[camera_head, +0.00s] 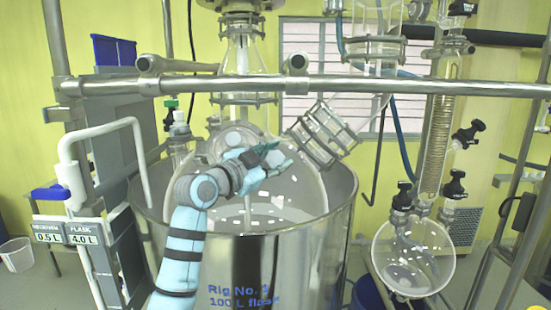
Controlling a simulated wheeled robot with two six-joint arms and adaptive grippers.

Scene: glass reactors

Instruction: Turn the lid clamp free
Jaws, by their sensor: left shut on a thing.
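My left arm, in a light blue sleeve, comes up from the bottom over the front rim of the steel vessel. My left gripper (270,156) is at the lid area of the large glass flask (302,192) inside that vessel. Its fingers are closed together on a small part, which I take to be the lid clamp. The fingers hide most of the clamp, so its shape and how far it is turned cannot be told. My right gripper is not in view.
The steel vessel (225,270) surrounds the flask. A horizontal steel bar (400,86) crosses above. A tilted caged glass cylinder (325,135) is close to the gripper's right. Glass column (440,130) and round receiver flask (413,255) stand at right. A white pipe (75,175) is left.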

